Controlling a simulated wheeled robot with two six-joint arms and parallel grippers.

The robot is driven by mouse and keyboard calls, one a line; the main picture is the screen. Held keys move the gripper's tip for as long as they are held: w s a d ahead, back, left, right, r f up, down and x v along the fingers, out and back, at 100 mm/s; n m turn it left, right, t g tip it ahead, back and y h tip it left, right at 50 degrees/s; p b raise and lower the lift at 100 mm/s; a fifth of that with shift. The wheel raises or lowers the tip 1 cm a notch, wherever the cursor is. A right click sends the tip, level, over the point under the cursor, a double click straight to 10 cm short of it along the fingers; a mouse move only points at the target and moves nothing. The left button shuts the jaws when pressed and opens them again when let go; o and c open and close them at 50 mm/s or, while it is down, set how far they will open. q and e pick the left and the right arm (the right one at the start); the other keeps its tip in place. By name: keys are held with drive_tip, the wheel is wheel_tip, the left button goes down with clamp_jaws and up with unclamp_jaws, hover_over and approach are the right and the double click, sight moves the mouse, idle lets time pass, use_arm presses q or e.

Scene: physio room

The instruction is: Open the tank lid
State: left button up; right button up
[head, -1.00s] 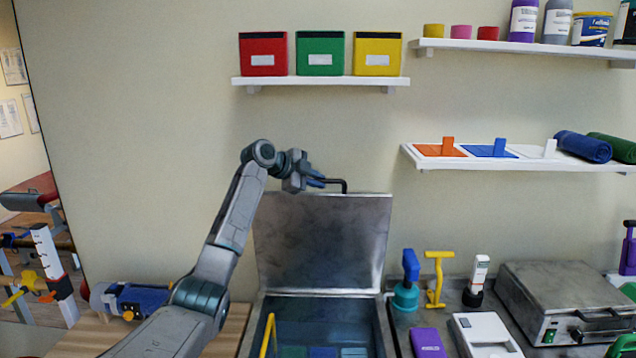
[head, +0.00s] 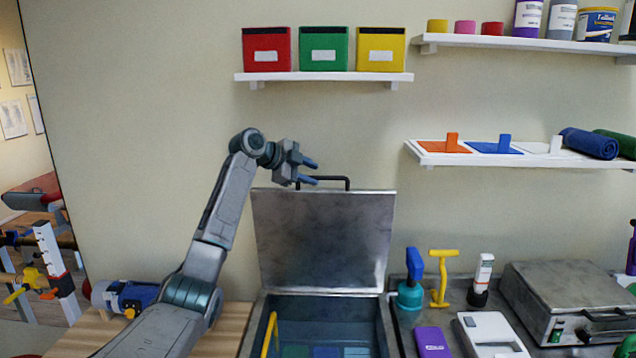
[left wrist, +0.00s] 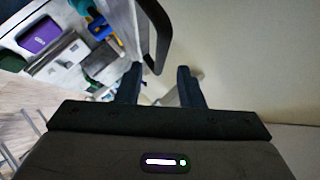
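The metal tank (head: 322,296) stands at the bottom centre of the head view, with several coloured packs in dark liquid inside. Its lid (head: 322,240) stands raised, nearly upright, behind the opening. A dark bar handle (head: 338,180) is on the lid's top edge. My left gripper (head: 314,172) is open just at the left end of the handle, with its fingers pointing right. In the left wrist view the fingers (left wrist: 158,85) are apart with nothing between them, and the handle (left wrist: 156,35) shows beyond them. My right gripper is not in view.
A yellow-handled tool (head: 270,332) leans in the tank. A shelf with coloured boxes (head: 322,77) hangs above the lid.

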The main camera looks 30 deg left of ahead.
use_arm(q)
drive_tip(key=b+v, duration=0.2)
drive_tip(key=v, duration=0.4)
drive_tip(key=shift+s+r, duration=0.2)
drive_tip(key=shift+s, duration=0.15)
drive_tip(key=shift+a, duration=0.1)
